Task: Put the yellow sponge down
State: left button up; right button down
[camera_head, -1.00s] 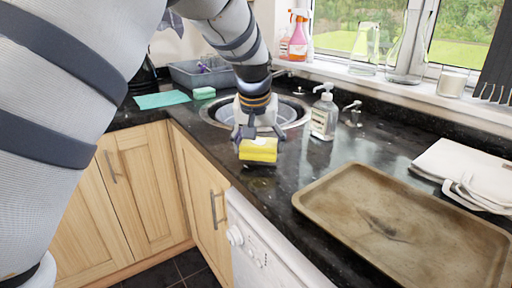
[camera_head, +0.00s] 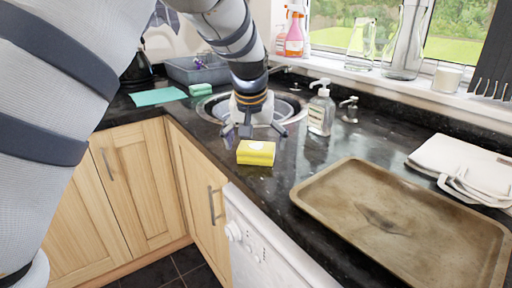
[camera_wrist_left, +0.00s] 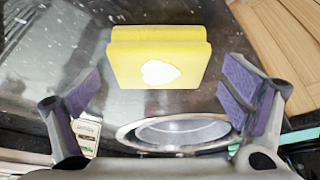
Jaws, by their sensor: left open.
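The yellow sponge (camera_head: 256,153) rests on the dark granite worktop in front of the round sink. In the left wrist view the sponge (camera_wrist_left: 158,56) shows a white mark on its face and lies beyond the fingertips, between their lines. My left gripper (camera_head: 254,130) is open, just behind the sponge and apart from it. In the left wrist view its two purple-padded fingers (camera_wrist_left: 163,95) are spread wide with nothing between them. My right gripper is not in view.
A soap bottle (camera_head: 321,108) stands right of the sink (camera_head: 292,108). A large brown tray (camera_head: 345,171) lies on the right, with a folded white cloth (camera_head: 458,163) behind it. A green sponge (camera_head: 201,89) and a teal cloth (camera_head: 160,97) lie at the back left.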

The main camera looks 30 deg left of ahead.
pick_arm(q)
jog(key=v, duration=1)
jog(key=shift+s, duration=0.1)
